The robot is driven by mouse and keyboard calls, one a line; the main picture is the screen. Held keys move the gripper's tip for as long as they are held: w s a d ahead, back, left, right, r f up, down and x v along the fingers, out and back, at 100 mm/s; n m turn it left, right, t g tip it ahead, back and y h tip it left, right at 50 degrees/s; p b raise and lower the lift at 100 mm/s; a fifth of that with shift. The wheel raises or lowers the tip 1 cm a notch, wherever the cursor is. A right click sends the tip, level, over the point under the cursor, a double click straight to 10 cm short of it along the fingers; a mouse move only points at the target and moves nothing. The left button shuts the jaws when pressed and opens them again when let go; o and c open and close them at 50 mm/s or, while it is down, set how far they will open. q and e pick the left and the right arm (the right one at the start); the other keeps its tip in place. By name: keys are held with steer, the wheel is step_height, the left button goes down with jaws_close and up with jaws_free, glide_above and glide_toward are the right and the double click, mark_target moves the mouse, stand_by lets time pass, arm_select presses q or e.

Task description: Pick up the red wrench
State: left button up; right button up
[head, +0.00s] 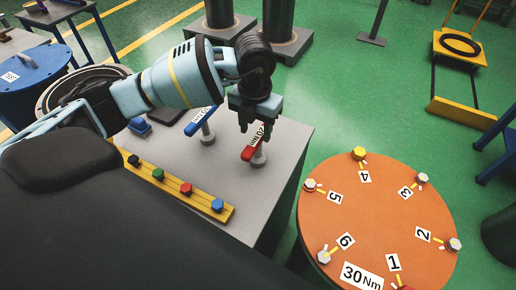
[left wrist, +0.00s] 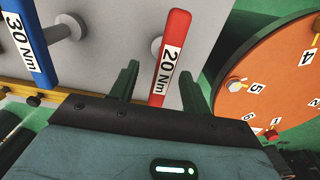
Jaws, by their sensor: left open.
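The red wrench (head: 250,153), labelled 20 Nm, lies on a short grey post on the grey bench top. It also shows in the left wrist view (left wrist: 176,35). My left gripper (head: 256,126) is open and empty, pointing down close to the wrench and partly hiding it. In the left wrist view the wrench's near end shows between the two dark fingers (left wrist: 158,82); I cannot tell whether the fingers reach down to its height. My right gripper is not in view.
A yellow rail (head: 203,200) with several coloured knobs runs along the bench's front. A round orange table (head: 370,215) with numbered bolts stands at the right, across a gap.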

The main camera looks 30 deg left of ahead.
mark_target(258, 136)
arm_select(q)
steer(key=f, duration=0.5)
steer(key=shift+d, duration=0.3)
jaws_close()
